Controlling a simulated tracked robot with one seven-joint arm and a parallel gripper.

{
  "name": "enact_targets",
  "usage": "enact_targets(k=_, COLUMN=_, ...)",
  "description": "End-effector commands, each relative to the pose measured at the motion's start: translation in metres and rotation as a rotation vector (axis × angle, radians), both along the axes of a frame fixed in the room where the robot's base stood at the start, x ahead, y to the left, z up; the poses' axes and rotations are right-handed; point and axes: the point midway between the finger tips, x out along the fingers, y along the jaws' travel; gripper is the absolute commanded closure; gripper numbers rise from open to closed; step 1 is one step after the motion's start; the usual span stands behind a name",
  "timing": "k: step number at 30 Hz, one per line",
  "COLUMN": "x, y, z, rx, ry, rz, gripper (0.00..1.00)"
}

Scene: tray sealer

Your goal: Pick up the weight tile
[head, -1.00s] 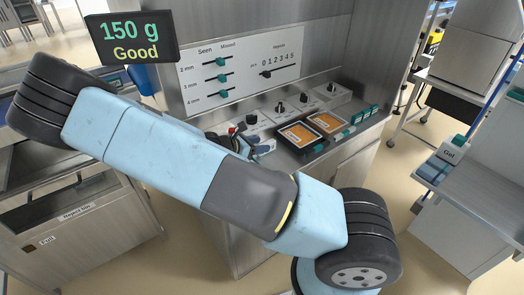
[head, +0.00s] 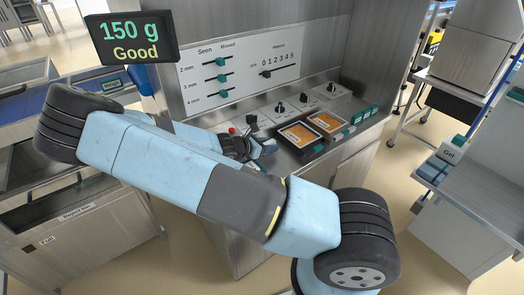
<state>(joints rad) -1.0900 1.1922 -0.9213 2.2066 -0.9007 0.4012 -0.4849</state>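My gripper (head: 262,150) is at the front left of the machine's counter, partly hidden behind my own arm. It is small and dark in the head view, and I cannot tell whether its fingers are open or shut. Several small teal-faced tiles (head: 364,114) sit in a row at the counter's right front edge. They are apart from my gripper, which is to their left. Their lettering is too small to read, so I cannot tell which is the weight tile.
A slider panel (head: 240,75) is on the back wall. A screen (head: 132,37) reads "150 g Good".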

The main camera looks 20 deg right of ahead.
Motion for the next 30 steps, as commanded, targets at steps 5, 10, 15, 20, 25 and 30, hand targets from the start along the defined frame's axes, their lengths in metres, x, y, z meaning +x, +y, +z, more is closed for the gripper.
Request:
enact_targets(k=5, x=0.0, y=0.0, z=0.0, rx=0.0, ry=0.0, rz=0.0, gripper=0.77)
enact_targets(k=10, x=0.0, y=0.0, z=0.0, rx=0.0, ry=0.0, rz=0.0, gripper=0.93)
enact_targets(k=15, x=0.0, y=0.0, z=0.0, rx=0.0, ry=0.0, rz=0.0, gripper=1.0)
enact_targets(k=20, x=0.0, y=0.0, z=0.001, rx=0.0, ry=0.0, rz=0.0, gripper=1.0)
enact_targets(k=25, x=0.0, y=0.0, z=0.008, rx=0.002, ry=-0.001, rz=-0.001, gripper=1.0)
enact_targets(k=30, x=0.0, y=0.0, z=0.028, rx=0.003, ry=-0.003, rz=-0.002, gripper=1.0)
